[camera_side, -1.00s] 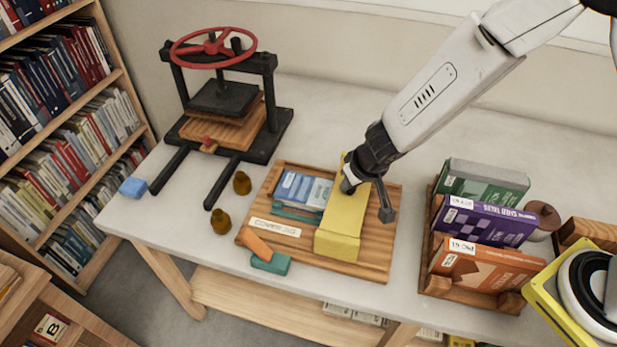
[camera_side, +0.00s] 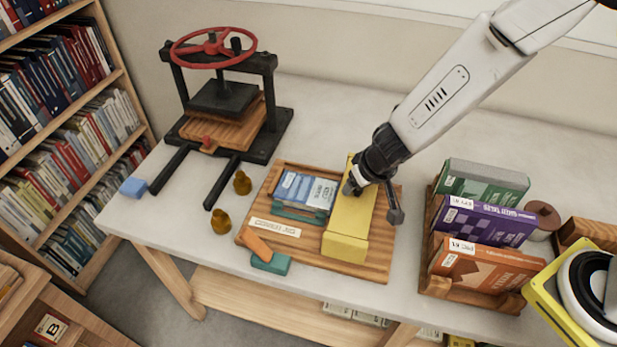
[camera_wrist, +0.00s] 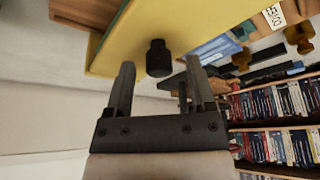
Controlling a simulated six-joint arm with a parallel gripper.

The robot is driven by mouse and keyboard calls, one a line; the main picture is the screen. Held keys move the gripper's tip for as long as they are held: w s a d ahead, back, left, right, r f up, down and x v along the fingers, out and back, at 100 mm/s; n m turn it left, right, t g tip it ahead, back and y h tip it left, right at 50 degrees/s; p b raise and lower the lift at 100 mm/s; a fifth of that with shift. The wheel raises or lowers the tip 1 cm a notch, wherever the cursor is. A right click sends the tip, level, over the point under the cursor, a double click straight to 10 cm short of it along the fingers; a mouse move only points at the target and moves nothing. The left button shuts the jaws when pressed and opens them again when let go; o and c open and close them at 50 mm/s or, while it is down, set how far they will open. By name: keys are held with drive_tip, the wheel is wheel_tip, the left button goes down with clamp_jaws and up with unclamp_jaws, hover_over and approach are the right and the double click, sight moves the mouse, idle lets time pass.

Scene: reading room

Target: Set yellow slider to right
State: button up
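The yellow slider (camera_side: 349,218) is a long bar across the wooden board (camera_side: 373,267), right of the board's middle. Bare wood shows to its right. It also fills the upper part of the wrist view (camera_wrist: 112,50), with a dark round knob (camera_wrist: 158,58) on it. My gripper (camera_side: 372,201) is at the slider's far end; one finger hangs beyond its right side. In the wrist view my gripper (camera_wrist: 160,65) has its fingers apart, one on each side of the knob, with visible gaps. Whether a finger touches the slider is unclear.
Blue books (camera_side: 305,190) lie on the board left of the slider, near a label plate. Orange and teal blocks (camera_side: 271,263) sit at its front left corner. A book rack (camera_side: 435,284) stands to the right, and a black press with a red wheel (camera_side: 213,47) behind left.

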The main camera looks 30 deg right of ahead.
sight(364, 195)
drive_tip(key=shift+r, duration=0.15)
drive_tip(key=v, duration=0.7)
drive_tip(key=shift+r, duration=0.2)
idle(0.6)
drive_tip(key=shift+s, duration=0.15)
drive_tip(key=w+g, duration=0.1)
drive_tip(key=w+d+g, duration=0.1)
drive_tip(key=w+g, duration=0.1)
drive_tip(key=shift+r+h, duration=0.15)
drive_tip(key=shift+h, duration=0.25)
drive_tip(key=shift+w+a+r+g+y, duration=0.2)
drive_tip(key=shift+a+g+y, duration=0.25)
drive_tip(key=shift+g, duration=0.35)
drive_tip(key=shift+f, duration=0.15)
